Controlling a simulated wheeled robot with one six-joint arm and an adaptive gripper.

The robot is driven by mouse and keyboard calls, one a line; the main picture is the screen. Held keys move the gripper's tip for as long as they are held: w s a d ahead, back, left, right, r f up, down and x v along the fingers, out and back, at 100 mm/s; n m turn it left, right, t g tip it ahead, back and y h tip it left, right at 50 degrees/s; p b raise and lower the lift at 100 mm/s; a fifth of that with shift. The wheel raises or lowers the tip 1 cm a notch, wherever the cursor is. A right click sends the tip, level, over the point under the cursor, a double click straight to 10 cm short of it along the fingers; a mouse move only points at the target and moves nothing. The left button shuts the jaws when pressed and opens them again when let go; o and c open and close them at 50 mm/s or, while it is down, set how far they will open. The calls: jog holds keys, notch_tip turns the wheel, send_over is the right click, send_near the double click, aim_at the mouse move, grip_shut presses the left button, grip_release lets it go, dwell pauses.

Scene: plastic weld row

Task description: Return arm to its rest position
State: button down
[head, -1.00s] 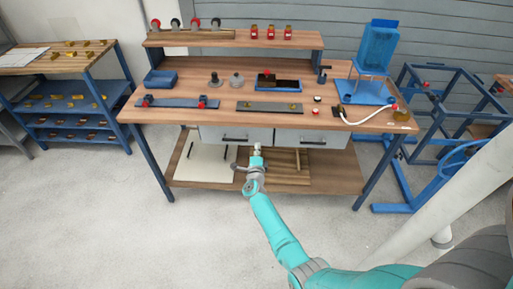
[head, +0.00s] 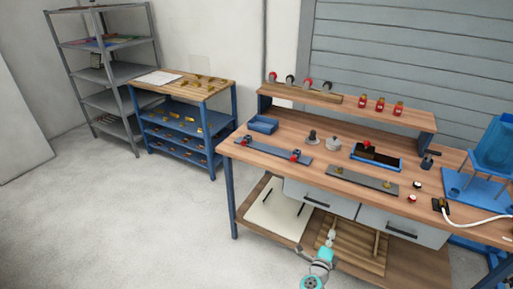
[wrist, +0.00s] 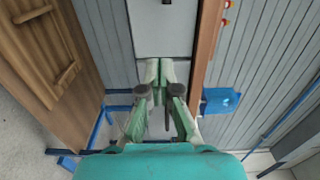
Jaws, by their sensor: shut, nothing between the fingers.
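My gripper (head: 331,236) shows small at the bottom of the head view, in front of the workbench's lower part, with my teal wrist below it. In the wrist view its fingers (wrist: 161,72) come together at the tips, with nothing between them. The fingers point toward a grey drawer front (wrist: 165,28); I cannot tell how far off it is. Most of my arm is outside the head view.
The workbench (head: 235,150) has drawers (head: 320,197) and a lower shelf (head: 400,272) near my gripper. A blue tray (head: 263,125) and clamps stand on top. A parts rack (head: 222,125) and grey shelving (head: 75,85) stand left. Floor (head: 130,225) is clear at left.

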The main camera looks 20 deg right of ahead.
jog(key=s+a+r+n+t+y, duration=0.2)
jog(key=s+a+n+t+y, duration=0.15)
jog(key=s+a+n, duration=0.6)
jog(key=s+a+r+n+t+y, duration=0.2)
jog(key=s+a+n+y, duration=0.3)
jog(key=s+a, duration=0.75)
jog(key=s+a+r+n+g+y, duration=0.1)
jog(key=s+a+r+n+y, duration=0.1)
jog(key=s+a+r+n, duration=0.3)
jog(key=s+a+r+n+y, duration=0.3)
jog(key=s+r+n, duration=0.6)
jog(key=s, duration=0.4)
jog(key=shift+s+a+r+g+y, duration=0.3)
jog(key=shift+a+r+g+y, duration=0.05)
jog(key=shift+a, duration=0.55)
